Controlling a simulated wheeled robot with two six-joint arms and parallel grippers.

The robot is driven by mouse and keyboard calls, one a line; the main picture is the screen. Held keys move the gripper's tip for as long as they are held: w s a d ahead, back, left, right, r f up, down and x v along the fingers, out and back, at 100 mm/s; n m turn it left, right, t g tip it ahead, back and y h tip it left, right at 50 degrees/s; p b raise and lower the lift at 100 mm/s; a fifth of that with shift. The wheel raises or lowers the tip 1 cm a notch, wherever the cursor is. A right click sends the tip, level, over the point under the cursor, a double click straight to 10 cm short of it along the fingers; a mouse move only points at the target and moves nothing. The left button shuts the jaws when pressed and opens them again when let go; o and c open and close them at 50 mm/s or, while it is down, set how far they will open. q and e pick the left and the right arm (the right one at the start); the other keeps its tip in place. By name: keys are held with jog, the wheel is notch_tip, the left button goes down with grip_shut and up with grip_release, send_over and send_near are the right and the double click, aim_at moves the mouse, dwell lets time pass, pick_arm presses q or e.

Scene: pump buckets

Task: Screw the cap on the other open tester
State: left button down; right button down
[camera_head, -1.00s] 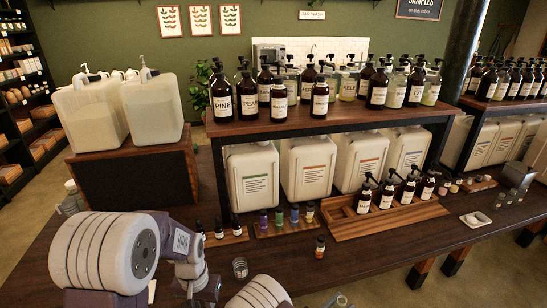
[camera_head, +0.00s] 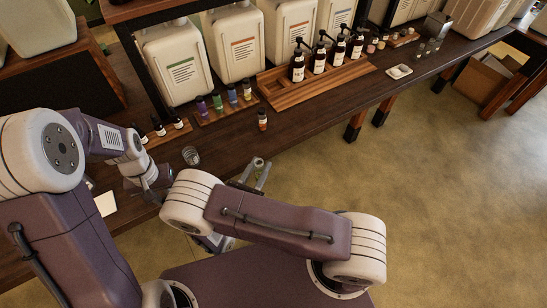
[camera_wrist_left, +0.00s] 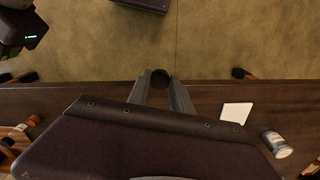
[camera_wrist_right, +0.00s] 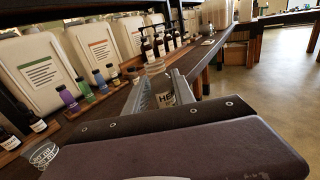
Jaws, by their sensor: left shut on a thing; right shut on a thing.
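My right gripper (camera_wrist_right: 160,98) is shut on a small clear tester bottle (camera_wrist_right: 163,84) with a pale label starting "HE". In the head view the right gripper (camera_head: 250,178) holds it out past the front table edge. The bottle's mouth is too small to judge. My left gripper (camera_wrist_left: 160,82) is shut on a small round black thing, apparently a cap (camera_wrist_left: 160,73), over the front table edge. In the head view the left fingertips are hidden behind my right arm.
A glass cup (camera_head: 191,156) and a white card (camera_head: 106,203) are on the table (camera_head: 225,138). A wooden tray (camera_head: 290,95) holds pump bottles. Open floor lies before the table.

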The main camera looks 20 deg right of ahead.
jog(key=shift+n+t+y, duration=0.7)
jog(key=shift+y, duration=0.2)
jog(key=shift+w+a+r, duration=0.15)
jog(key=shift+w+a, duration=0.05)
jog(key=shift+a, duration=1.2)
jog(key=shift+w+a+r, duration=0.15)
jog(key=shift+a, duration=1.2)
pick_arm(q)
jog(key=shift+s, duration=0.5)
jog(key=w+d+r+m, duration=0.3)
jog(key=w+d+r, duration=0.3)
jog(key=d+r, duration=0.45)
jog(key=s+d+r+m, duration=0.1)
jog(key=d+m, duration=0.1)
jog(key=d, duration=0.4)
jog(key=s+d+r+m, duration=0.1)
jog(key=d+m, duration=0.1)
jog(key=d, duration=0.4)
jog(key=shift+s+d+r, duration=0.2)
jog(key=shift+s+r, duration=0.05)
jog(key=shift+r, duration=0.1)
